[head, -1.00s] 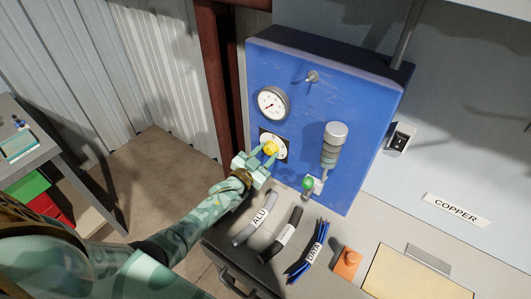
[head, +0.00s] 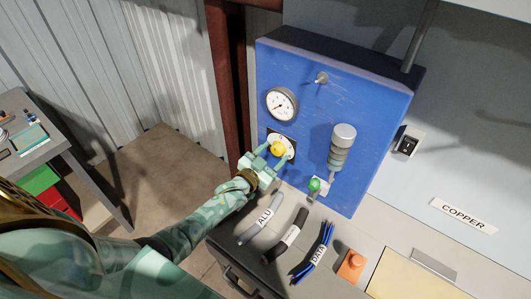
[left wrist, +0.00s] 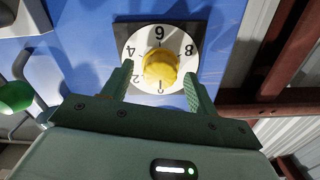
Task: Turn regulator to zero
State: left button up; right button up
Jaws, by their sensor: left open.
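The regulator is a yellow knob (head: 278,150) on a white numbered dial, mounted on the blue panel (head: 300,90). In the left wrist view the knob (left wrist: 160,66) sits at the centre of the dial (left wrist: 133,45), with 0, 2, 4, 6 and 8 readable; I cannot make out a pointer. My left gripper (head: 275,155) is at the dial. Its fingers (left wrist: 155,80) are open, one on each side of the knob, with visible gaps to it in the wrist view. My right gripper is not in view.
A pressure gauge (head: 282,104) is above the knob. A green knob (head: 314,184) and grey cylinder (head: 340,150) are to its right. Cable pieces marked ALU (head: 263,222) and DATA (head: 316,250) lie on the bench below. A red-brown post (head: 230,80) stands left.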

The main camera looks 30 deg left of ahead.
pick_arm(q)
jog(key=s+a+p, duration=0.1)
jog(key=s+a, duration=0.1)
jog(key=s, duration=1.4)
jog(key=shift+a+p, duration=0.2)
jog(key=shift+p, duration=0.2)
